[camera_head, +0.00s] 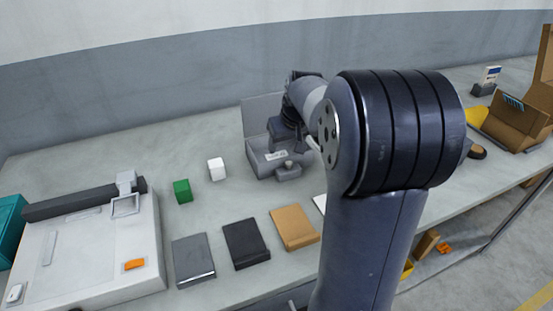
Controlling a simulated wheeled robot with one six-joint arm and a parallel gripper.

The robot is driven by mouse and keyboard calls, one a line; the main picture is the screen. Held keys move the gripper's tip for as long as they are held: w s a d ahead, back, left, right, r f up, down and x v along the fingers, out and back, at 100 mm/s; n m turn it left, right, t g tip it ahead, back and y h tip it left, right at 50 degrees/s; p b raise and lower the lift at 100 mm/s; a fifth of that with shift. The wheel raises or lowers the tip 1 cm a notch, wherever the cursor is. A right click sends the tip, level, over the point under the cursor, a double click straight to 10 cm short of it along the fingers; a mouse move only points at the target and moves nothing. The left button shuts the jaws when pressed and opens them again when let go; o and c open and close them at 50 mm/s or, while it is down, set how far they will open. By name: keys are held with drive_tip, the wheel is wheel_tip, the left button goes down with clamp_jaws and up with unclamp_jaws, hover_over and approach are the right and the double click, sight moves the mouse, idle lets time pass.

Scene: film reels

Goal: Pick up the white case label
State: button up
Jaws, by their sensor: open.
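My gripper (288,145) points down over an open grey case (264,168) near the middle of the bench. Its jaws look open, but the fingertips are small and partly lost against the case. A small white label with dark marks (275,156) shows at the case, just below and left of my gripper. I cannot tell whether the jaws touch it. A small grey block-like part (288,171) is at the case's front. My own arm hides the area right of the case.
A white cube (216,169) and a green cube (182,190) stand left of the case. Grey (193,260), black (245,243) and tan (294,228) flat cases lie in front. A white machine (95,255) fills the left. A brown box (515,120) is far right.

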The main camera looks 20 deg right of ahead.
drive_tip(key=x, duration=0.7)
drive_tip(key=shift+w+f, duration=0.1)
drive_tip(key=shift+f, duration=0.1)
drive_tip(key=shift+c, duration=0.3)
drive_tip(key=c, duration=1.1)
